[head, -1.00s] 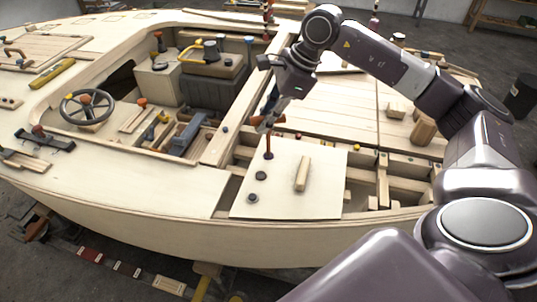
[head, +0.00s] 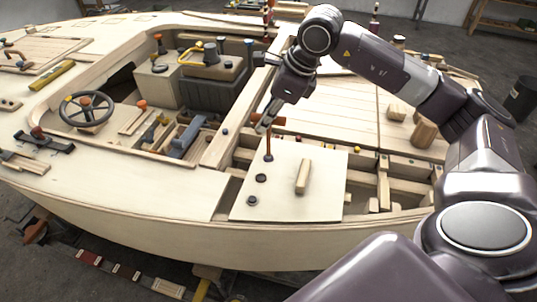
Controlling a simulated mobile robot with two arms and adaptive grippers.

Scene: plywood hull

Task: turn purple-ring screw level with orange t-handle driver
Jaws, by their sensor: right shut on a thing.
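My right gripper (head: 264,128) is shut on the orange handle (head: 278,121) of the T-handle driver, above the pale hatch panel (head: 325,195). The driver's thin shaft (head: 268,143) stands about upright below the fingers, its lower end at the panel's upper left part. The fingers cover part of the handle. The screw under the driver tip is hidden or too small to make out, and no purple ring can be told. Two dark round fittings, one (head: 261,178) nearer the driver and one (head: 252,201) nearer the hull edge, sit on the panel. My left gripper is not in view.
A wooden block grip (head: 303,177) rises from the panel right of the driver. Open framing (head: 383,185) lies right of the panel. The cockpit with a steering wheel (head: 87,109) and a blue-grey lever piece (head: 187,137) is to the left. The deck at front left is bare.

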